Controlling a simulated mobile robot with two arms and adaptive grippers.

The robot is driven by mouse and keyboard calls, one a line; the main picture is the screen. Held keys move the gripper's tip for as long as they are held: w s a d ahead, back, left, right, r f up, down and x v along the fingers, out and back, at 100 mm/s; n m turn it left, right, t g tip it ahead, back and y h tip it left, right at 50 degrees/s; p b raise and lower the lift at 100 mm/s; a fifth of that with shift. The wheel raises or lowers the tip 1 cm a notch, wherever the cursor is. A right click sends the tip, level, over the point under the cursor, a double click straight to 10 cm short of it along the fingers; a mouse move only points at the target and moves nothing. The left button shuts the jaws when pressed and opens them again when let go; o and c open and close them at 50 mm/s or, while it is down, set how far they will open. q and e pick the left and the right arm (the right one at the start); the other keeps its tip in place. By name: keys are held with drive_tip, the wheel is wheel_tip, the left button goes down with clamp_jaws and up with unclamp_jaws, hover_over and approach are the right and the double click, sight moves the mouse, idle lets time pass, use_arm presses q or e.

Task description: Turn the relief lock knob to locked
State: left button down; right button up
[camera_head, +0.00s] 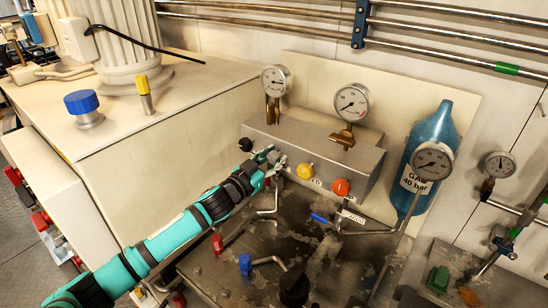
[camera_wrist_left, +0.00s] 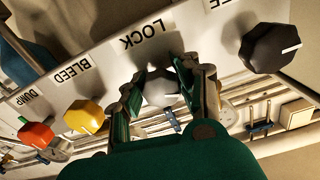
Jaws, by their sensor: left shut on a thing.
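The relief lock knob (camera_wrist_left: 160,88) is light grey and sits under the label LOCK on the grey panel box (camera_head: 330,152). My left gripper (camera_head: 272,158) reaches the box front from the lower left. In the left wrist view its two fingers (camera_wrist_left: 170,82) stand on either side of the knob and are shut on it. A pale pointer mark seems to show on the knob, partly shaded. In the head view the gripper mostly hides the knob. My right gripper is in neither view.
A yellow bleed knob (camera_head: 306,171) and a red dump knob (camera_head: 340,187) are right of the gripper on the box. A black knob (camera_head: 246,144) is to its left. Two gauges stand above the box. A blue gas cylinder (camera_head: 428,140) stands right. Pipes and valves lie below.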

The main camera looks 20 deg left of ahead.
use_arm(q)
drive_tip(key=m, duration=0.3)
drive_tip(key=shift+m, duration=0.4)
drive_tip(key=m, duration=0.3)
drive_tip(key=shift+a+m+p, duration=0.15)
drive_tip(key=shift+m+p, duration=0.15)
drive_tip(key=shift+p, duration=0.05)
drive_tip(key=m, duration=0.6)
drive_tip(key=c, duration=0.9)
unclamp_jaws()
drive_tip(key=shift+r, duration=0.1)
drive_tip(key=v, duration=1.2)
